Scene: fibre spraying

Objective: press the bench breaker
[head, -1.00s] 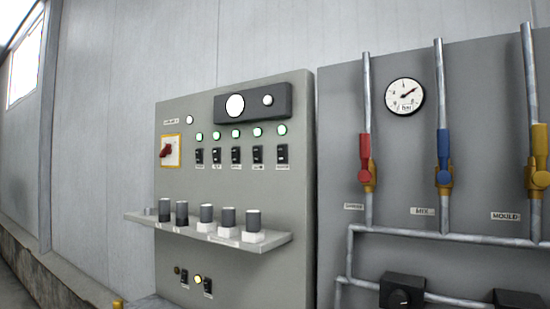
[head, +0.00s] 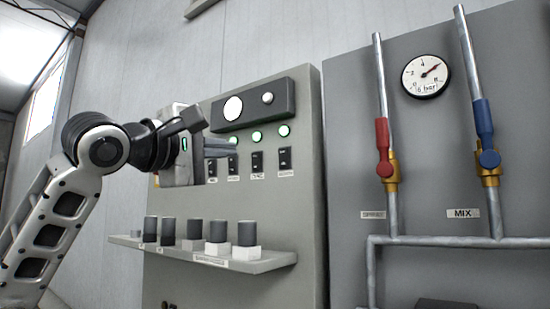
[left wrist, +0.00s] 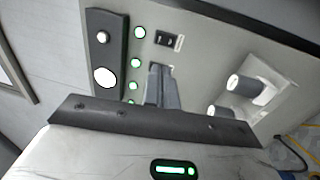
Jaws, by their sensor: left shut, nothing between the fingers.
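A row of black breakers sits on the grey panel (head: 300,205), under lit green lamps (head: 257,135). Two breakers (head: 257,161) (head: 285,160) show clear of my gripper; those further left are partly or wholly hidden by it. The labels are too small to read, so I cannot tell which is the bench breaker. My left gripper (head: 236,163) is shut and empty, in front of the left part of the row; contact cannot be told. In the left wrist view the shut fingers (left wrist: 160,72) point at the row, with one breaker (left wrist: 168,40) clear beside them. My right gripper is out of view.
A shelf (head: 270,258) with several dark-topped cylinders (head: 217,232) juts out below the breakers. A dark box (head: 255,104) with a round white face is above them. Pipes with a red valve (head: 383,150), a blue valve (head: 487,140) and a gauge (head: 426,76) stand to the right.

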